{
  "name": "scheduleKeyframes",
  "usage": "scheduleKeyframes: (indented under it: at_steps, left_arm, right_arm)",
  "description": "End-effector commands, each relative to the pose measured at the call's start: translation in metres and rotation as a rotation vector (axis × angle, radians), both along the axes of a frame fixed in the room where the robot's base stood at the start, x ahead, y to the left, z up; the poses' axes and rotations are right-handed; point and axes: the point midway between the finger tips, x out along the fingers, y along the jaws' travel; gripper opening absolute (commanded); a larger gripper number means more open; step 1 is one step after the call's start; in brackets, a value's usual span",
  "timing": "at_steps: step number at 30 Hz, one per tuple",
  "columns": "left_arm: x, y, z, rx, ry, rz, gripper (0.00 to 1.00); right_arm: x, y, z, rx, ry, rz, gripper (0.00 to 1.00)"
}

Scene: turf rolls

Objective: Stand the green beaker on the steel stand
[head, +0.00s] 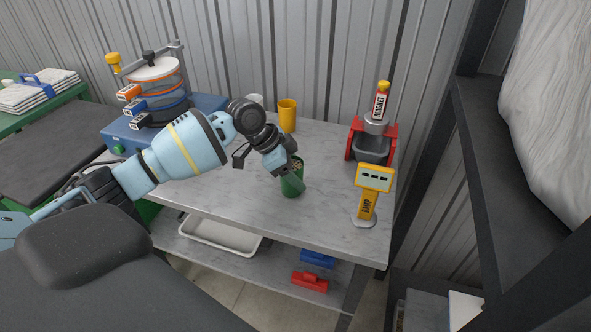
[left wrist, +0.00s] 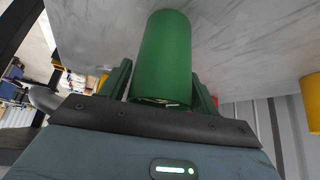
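The green beaker (head: 291,184) is upright near the front of the grey marble-look bench, with pale grains at its mouth. In the left wrist view the green beaker (left wrist: 165,60) sits between both fingers, which touch its sides. My left gripper (head: 285,164) is shut on it near the rim, coming from the upper left. I cannot tell whether its base touches the bench. I cannot single out a plain steel stand; a yellow post with a panel (head: 366,200) has a round grey metal base right of the beaker. My right gripper is not in view.
A yellow cup (head: 287,115) and a pale cup (head: 254,100) stand behind the gripper. A red-framed device (head: 352,140) is at the back right, a sieve stack (head: 155,92) at the back left. The lower shelf holds a white tray (head: 205,233) and red and blue items.

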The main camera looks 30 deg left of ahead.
Motion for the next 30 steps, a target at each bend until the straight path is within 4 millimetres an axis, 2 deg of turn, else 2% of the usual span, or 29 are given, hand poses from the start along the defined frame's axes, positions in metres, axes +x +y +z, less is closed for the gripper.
scheduleKeyframes:
  at_steps: [1, 3, 14, 17, 30]
  left_arm:
    - [0.0, 0.0, 0.0, 0.0, 0.0, 0.0, 0.69]
    - [0.0, 0.0, 0.0, 0.0, 0.0, 0.0, 0.75]
    - [-0.001, 0.001, 0.006, 0.001, -0.002, 0.0, 0.75]
    - [-0.004, 0.007, 0.016, 0.0, -0.003, 0.002, 0.75]
    - [-0.031, 0.043, 0.086, 0.002, -0.002, 0.002, 0.75]
  right_arm:
    - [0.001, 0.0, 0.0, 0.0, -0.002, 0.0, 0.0]
    - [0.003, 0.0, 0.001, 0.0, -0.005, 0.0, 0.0]
    - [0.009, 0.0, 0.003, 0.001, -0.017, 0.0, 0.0]
    - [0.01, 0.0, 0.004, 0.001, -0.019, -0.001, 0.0]
    - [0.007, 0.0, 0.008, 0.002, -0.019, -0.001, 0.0]
